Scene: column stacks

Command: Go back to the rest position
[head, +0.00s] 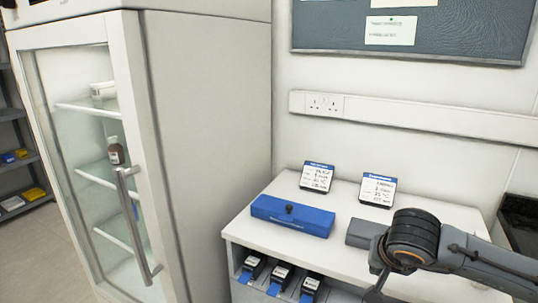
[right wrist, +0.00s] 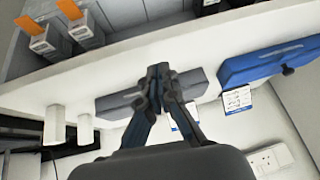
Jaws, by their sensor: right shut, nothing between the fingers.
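My right gripper (head: 378,284) is at the lower right of the head view, at the front of the white bench, partly cut off by the frame's bottom edge. In the right wrist view its fingers (right wrist: 159,76) are closed together with nothing between them. Behind them in that view lies a long grey box (right wrist: 196,84); it also shows in the head view (head: 359,232), partly hidden by my arm. I cannot tell the gap between fingers and box. My left gripper is not in view.
A blue case (head: 288,222) with a black knob lies on the white bench (head: 340,195). Two label cards (head: 317,177) (head: 377,190) stand behind. Several small boxes (head: 281,277) sit in the bay below. A glass-door cabinet (head: 195,130) stands left. Orange-topped boxes (right wrist: 82,32) show in the wrist view.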

